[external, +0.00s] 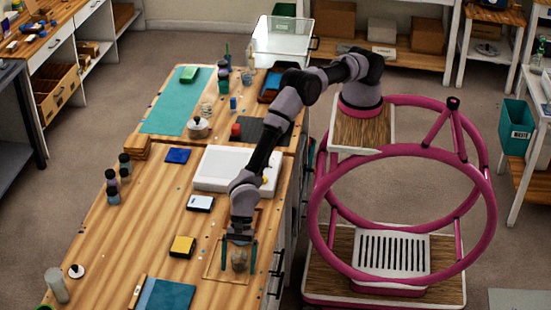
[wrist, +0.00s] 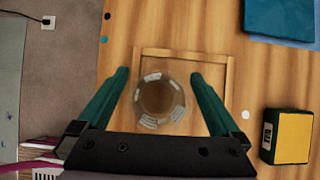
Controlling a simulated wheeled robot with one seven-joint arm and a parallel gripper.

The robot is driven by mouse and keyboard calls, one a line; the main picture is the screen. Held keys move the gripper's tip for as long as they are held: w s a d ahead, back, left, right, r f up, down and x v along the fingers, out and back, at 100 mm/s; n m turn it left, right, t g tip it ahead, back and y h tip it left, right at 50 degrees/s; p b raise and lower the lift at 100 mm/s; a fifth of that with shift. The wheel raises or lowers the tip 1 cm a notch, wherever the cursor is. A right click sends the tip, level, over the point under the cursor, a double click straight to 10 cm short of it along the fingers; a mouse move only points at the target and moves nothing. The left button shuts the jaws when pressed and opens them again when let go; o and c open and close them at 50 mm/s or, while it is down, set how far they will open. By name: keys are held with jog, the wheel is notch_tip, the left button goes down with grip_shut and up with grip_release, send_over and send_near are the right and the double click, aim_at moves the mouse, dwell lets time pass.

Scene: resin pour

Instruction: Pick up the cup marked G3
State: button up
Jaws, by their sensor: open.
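A clear cup (wrist: 160,97) stands upright inside a thin wooden frame on the workbench, with pale marks around its wall. I cannot read G3 on it. In the external view the cup (external: 239,260) shows as a small greyish shape between my fingers. My gripper (wrist: 160,88) is open, with one green finger on each side of the cup and a gap to each. In the external view my gripper (external: 238,257) points down over the frame near the bench's right edge. Another clear vessel (external: 206,109) stands farther back; its marking is too small to read.
The wooden frame (wrist: 232,78) surrounds the cup. A yellow and black box (wrist: 291,137) and a teal cloth or book (wrist: 281,18) lie nearby. A white panel (external: 209,171), a white scale-like device (external: 200,203) and a blue pad (external: 177,155) are farther up the bench.

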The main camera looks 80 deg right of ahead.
jog(key=c, duration=1.3)
